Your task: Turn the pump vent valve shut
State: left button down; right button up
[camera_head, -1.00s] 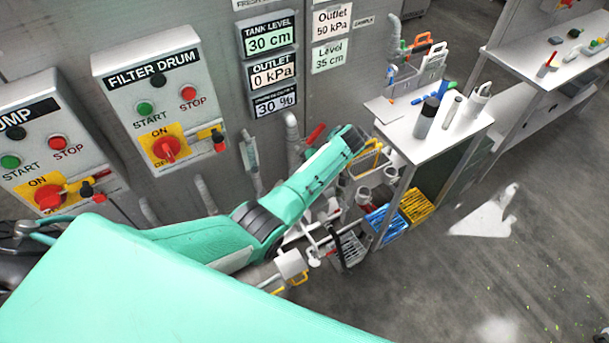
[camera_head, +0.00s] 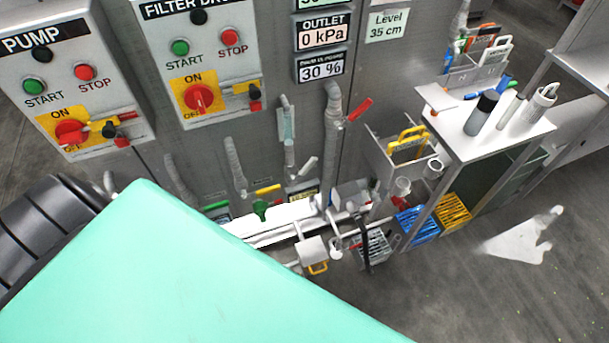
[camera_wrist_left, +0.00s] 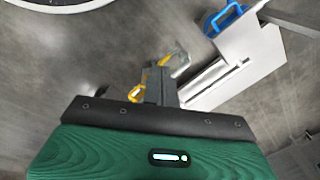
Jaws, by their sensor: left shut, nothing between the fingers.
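The low pipework along the wall holds several handles, and none is readably labelled as the pump vent valve. A green handle (camera_head: 260,208) sits low by the wall, with a yellow handle (camera_head: 268,189) just above it. A red lever (camera_head: 358,109) sticks out from an upright grey pipe (camera_head: 333,130). My left gripper (camera_wrist_left: 162,88) shows in the left wrist view, shut and empty, over a grey floor. A yellow part (camera_wrist_left: 137,93) shows beside it; I cannot tell whether they touch. In the head view my left gripper is out of sight. My right gripper is in neither view.
The pump panel (camera_head: 47,45) and filter drum panel (camera_head: 185,22) hang on the wall. A side table (camera_head: 468,142) with bottles stands at right, with blue (camera_head: 418,226) and yellow (camera_head: 453,212) crates below. My teal arm covers the lower left. Floor at right is mostly open.

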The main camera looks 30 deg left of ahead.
pick_arm(q)
jog(key=s+d+f+t+h+b, duration=0.1)
jog(key=s+f+t+h+b, duration=0.1)
jog(key=s+f, duration=0.4)
jog(key=w+d+r+t+b, duration=0.3)
jog(key=w+r+t, duration=0.45)
jog(key=w, duration=0.25)
jog(key=n+t+y+b, duration=0.5)
jog(key=n+t+y, duration=0.3)
jog(key=n, duration=0.5)
send_near(304, 169)
jog(key=d+g, duration=0.1)
jog(key=d, duration=0.4)
jog(key=s+a+r+n+g+y+b, duration=0.1)
jog(key=s+a+r+n+g+y, duration=0.2)
jog(key=r+n, duration=0.4)
jog(key=shift+g, duration=0.55)
jog(key=x, duration=0.3)
jog(key=p+x, duration=0.1)
jog(key=x, duration=0.6)
jog(key=shift+w+a+r, duration=0.15)
jog(key=shift+a+r, duration=0.1)
jog(key=shift+r, duration=0.1)
jog(key=shift+w+d+f+p, duration=0.15)
jog(key=shift+w+d+f, duration=0.35)
jog(key=shift+w+f, duration=0.15)
jog(key=shift+w+d+f+p, duration=0.15)
jog(key=shift+w+d+f, duration=0.35)
jog(key=shift+w+f, duration=0.15)
